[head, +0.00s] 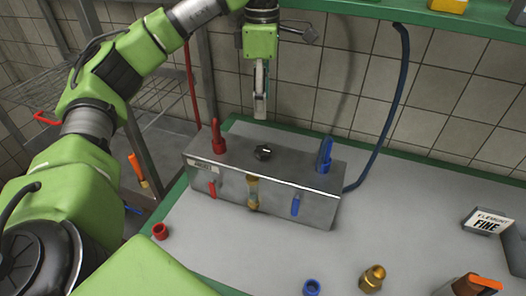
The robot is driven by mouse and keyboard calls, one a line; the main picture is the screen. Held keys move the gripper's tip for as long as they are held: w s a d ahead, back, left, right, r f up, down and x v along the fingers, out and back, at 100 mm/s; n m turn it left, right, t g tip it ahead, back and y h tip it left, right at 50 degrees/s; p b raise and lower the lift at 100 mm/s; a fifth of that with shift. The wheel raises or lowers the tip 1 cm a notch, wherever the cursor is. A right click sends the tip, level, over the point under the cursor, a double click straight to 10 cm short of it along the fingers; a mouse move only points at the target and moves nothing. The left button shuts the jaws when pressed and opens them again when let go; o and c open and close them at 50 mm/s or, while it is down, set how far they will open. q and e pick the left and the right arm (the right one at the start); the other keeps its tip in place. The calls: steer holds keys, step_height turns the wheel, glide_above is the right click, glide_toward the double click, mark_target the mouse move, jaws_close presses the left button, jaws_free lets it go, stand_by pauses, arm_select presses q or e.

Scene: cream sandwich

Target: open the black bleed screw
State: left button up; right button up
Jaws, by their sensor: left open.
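The black bleed screw (263,152) is a small black knob with a light mark on it. It sits on the top face of the metal block (320,198), between a red fitting (218,138) and a blue fitting (325,155). My left gripper (260,112) points down above and slightly behind the screw in the picture, apart from it. It is seen nearly edge-on, is open, and holds nothing visible. My right gripper is not in view.
The block carries a red lever (212,188), a brass fitting (253,194) and a blue lever (295,205) in front. A blue hose (397,95) rises behind at right. Loose on the bench are a red ring (160,231), blue ring (312,287) and brass fitting (373,278).

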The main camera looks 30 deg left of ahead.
mark_target(262, 149)
arm_select(q)
step_height(262, 149, down, 12)
steer(key=p, duration=0.2)
steer(key=shift+f+p, duration=0.25)
steer(key=shift+p, duration=0.1)
steer(key=shift+f, duration=0.8)
steer(key=c, duration=1.1)
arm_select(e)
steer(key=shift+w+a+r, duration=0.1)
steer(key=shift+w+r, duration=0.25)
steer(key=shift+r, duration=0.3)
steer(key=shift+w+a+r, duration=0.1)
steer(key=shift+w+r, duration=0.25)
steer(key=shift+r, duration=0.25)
